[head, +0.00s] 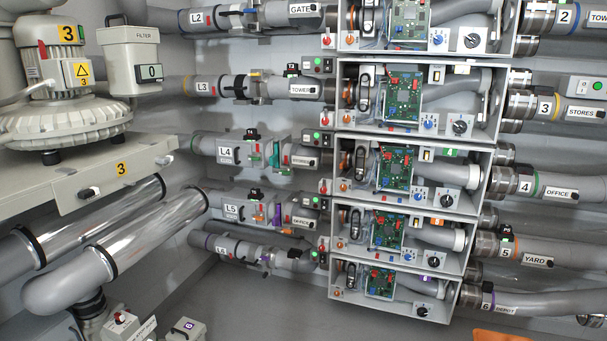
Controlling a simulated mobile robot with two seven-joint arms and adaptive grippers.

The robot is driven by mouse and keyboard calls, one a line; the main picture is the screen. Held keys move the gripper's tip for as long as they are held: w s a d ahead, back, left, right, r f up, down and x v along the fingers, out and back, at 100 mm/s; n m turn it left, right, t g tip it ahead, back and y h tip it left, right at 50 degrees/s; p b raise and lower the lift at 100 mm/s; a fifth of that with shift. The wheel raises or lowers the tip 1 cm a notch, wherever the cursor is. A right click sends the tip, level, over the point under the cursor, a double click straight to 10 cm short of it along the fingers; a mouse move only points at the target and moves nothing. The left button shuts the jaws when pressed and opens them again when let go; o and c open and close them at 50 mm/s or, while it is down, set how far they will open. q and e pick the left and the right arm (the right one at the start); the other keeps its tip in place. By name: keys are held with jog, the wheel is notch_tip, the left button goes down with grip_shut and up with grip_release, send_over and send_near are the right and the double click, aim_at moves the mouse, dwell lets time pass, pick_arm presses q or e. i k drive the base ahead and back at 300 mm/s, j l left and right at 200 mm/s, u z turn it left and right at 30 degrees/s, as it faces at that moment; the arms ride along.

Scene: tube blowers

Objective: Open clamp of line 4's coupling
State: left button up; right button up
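Line 4's grey pipe (208,147) runs across the middle left, with a white L4 label (227,152). The parts are small, and I cannot tell whether the clamp is open or closed. On the far right, line 4 has a plate numbered 4 (525,187) beside a metal collar (492,183). Neither of my grippers is in view.
Lines L3 (203,87) and L5 (232,210) run close above and below. Open-front boxes with green circuit boards (396,171) stand in a column to the right. A motor unit (56,95) and shiny pipes (150,225) occupy the left. The lower middle floor is clear.

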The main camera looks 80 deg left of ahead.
aim_at(286, 172)
jog(key=u, duration=2.9)
jog(key=i+u, duration=0.1)
jog(key=i, duration=0.1)
